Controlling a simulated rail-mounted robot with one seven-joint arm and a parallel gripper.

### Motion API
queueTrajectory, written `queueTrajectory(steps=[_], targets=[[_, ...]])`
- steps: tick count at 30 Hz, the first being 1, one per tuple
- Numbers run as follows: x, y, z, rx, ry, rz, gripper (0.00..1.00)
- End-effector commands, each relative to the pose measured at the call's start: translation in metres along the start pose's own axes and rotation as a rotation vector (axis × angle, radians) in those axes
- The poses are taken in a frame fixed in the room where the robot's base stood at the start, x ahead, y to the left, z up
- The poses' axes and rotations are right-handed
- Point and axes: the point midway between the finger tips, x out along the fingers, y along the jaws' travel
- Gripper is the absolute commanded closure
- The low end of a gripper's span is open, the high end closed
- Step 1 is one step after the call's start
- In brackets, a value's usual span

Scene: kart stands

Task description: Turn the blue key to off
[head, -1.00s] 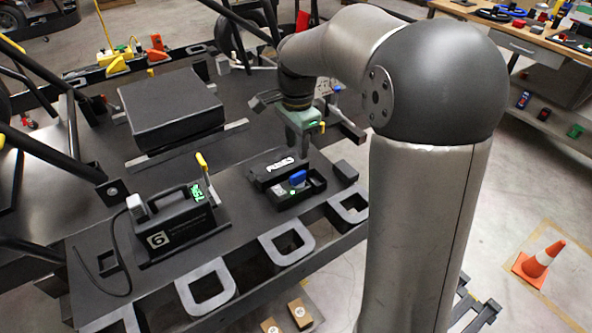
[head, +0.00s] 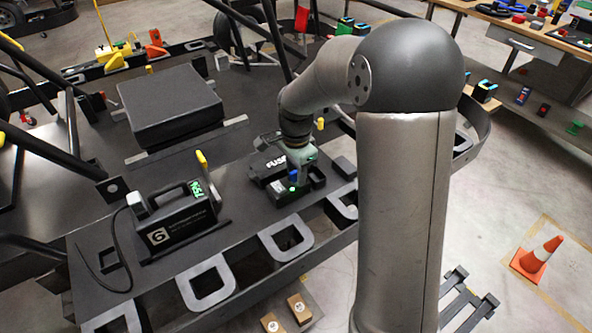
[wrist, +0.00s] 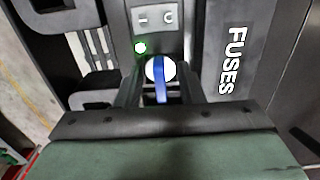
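The blue key (wrist: 161,80) sits on a round white switch face in a dark panel, with its narrow handle pointing down in the wrist view. A lit green lamp (wrist: 140,47) is beside it at upper left, and two white marks are printed above. In the head view the key (head: 293,177) is partly hidden by my gripper (head: 297,182), which is lowered over the panel. In the wrist view my gripper (wrist: 160,92) has one dark finger on each side of the key handle, apparently with gaps between. Fingertip contact is not visible.
A black lid marked FUSES (head: 268,166) lies right beside the key panel. A black unit with a green display (head: 175,220) stands to the left, and a large black box (head: 170,105) behind. Grey D-shaped brackets (head: 287,240) line the front edge.

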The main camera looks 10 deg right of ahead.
Motion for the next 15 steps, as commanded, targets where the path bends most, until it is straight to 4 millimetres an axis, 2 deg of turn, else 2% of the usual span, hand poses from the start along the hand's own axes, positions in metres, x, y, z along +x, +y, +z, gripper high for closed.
queueTrajectory(steps=[1,3,4,10,15], targets=[[-0.0002,0.0000,0.0000,0.000,0.000,0.000,0.78],[-0.0002,0.0000,0.0000,0.000,0.000,0.000,0.98],[-0.0003,0.0000,0.0000,0.000,0.000,0.000,1.00],[-0.0007,0.0001,-0.0001,-0.034,0.000,0.000,1.00],[-0.0018,0.0009,-0.0002,-0.285,-0.001,-0.001,1.00]])
